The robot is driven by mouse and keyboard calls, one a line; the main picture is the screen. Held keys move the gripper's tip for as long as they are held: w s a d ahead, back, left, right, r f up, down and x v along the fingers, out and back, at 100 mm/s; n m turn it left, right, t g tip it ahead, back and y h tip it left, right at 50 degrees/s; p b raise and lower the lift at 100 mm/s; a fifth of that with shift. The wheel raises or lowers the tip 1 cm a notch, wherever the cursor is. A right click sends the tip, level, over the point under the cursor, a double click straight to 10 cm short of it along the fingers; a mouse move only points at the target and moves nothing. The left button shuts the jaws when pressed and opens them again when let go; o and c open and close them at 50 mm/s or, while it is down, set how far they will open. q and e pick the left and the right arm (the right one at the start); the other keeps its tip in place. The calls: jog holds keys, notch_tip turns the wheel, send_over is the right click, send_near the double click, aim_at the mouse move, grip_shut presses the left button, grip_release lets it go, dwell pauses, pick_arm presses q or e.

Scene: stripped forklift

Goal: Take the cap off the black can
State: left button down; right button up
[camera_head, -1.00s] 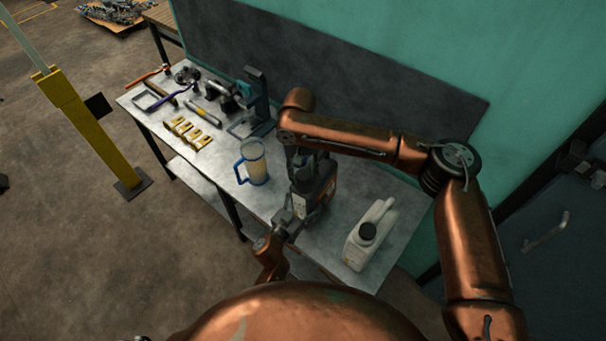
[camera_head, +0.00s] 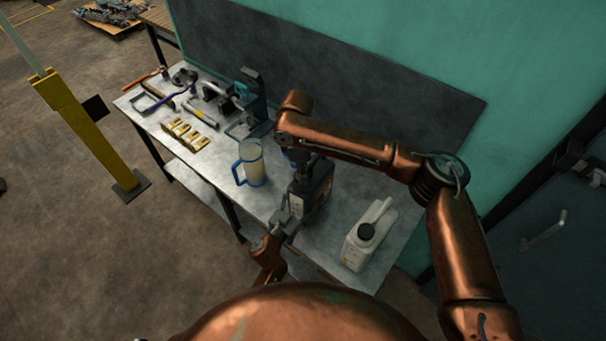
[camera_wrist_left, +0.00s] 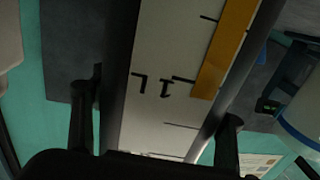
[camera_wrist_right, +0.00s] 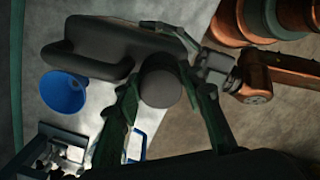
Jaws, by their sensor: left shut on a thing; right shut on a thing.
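The black can (camera_head: 318,193) stands near the front edge of the bench in the head view, with my right arm partly over it. My left gripper (camera_head: 291,211) is shut on the can from the front. In the left wrist view its fingers flank a white strip on the can marked "1 L" (camera_wrist_left: 165,85). My right gripper (camera_wrist_right: 160,95) comes from above, shut on the round dark cap (camera_wrist_right: 160,82). The can's handle (camera_wrist_right: 100,45) lies beside the cap in the right wrist view. I cannot tell whether the cap still touches the neck.
A clear jug with a blue handle (camera_head: 250,165) stands left of the can, a white canister (camera_head: 368,235) right. A blue funnel-like thing (camera_wrist_right: 63,92) lies close by. Tools and yellow pieces (camera_head: 185,133) fill the bench's far left. A dark board (camera_head: 330,80) stands behind.

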jog(key=shift+a+r, duration=0.1)
jog(key=shift+a, duration=0.2)
jog(key=o, duration=1.3)
jog(key=shift+c, duration=0.2)
